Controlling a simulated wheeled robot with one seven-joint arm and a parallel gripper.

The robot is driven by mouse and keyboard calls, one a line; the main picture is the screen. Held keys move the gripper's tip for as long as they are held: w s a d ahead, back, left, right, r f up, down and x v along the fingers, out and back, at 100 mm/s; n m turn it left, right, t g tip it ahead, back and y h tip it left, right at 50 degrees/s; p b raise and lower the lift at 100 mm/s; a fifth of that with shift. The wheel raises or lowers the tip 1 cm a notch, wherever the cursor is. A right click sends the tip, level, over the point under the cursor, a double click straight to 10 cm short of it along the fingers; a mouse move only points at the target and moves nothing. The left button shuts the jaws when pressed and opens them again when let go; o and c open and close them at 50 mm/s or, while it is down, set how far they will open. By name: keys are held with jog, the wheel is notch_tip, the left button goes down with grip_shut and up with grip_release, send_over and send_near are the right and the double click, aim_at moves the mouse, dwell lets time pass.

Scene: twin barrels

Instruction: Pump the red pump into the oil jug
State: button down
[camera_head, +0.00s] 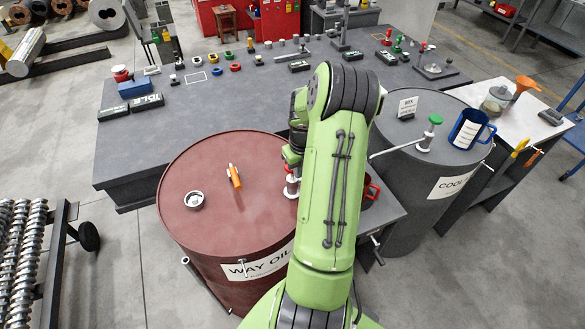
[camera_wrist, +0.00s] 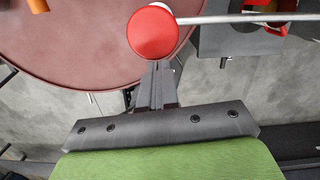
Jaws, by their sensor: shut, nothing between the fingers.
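The red pump (camera_head: 291,188) stands on the lid of the red barrel (camera_head: 200,170) labelled "WAY OIL". In the wrist view its round red knob (camera_wrist: 152,32) is at the top middle, with a pale spout reaching right. My gripper (camera_wrist: 157,70) is shut and empty, its fingertips at the near edge of the knob; I cannot tell whether they touch it. In the head view my arm hides much of the pump and spout. A red jug (camera_head: 373,188) shows partly behind my arm, right of the barrel. In the wrist view, red parts (camera_wrist: 275,28) lie below the spout's far end.
A grey barrel (camera_head: 430,180) to the right carries a green-topped pump (camera_head: 432,128) and a blue jug (camera_head: 467,128). An orange cylinder (camera_head: 234,176) and a metal cap (camera_head: 191,200) lie on the red lid. A grey workbench (camera_head: 220,115) with small items stands behind.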

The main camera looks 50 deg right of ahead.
notch_tip(320, 180, up, 16)
jog(key=s, duration=0.1)
jog(key=shift+s+a, duration=0.2)
jog(key=shift+a, duration=0.1)
jog(key=shift+f, duration=0.15)
dwell(2.2)
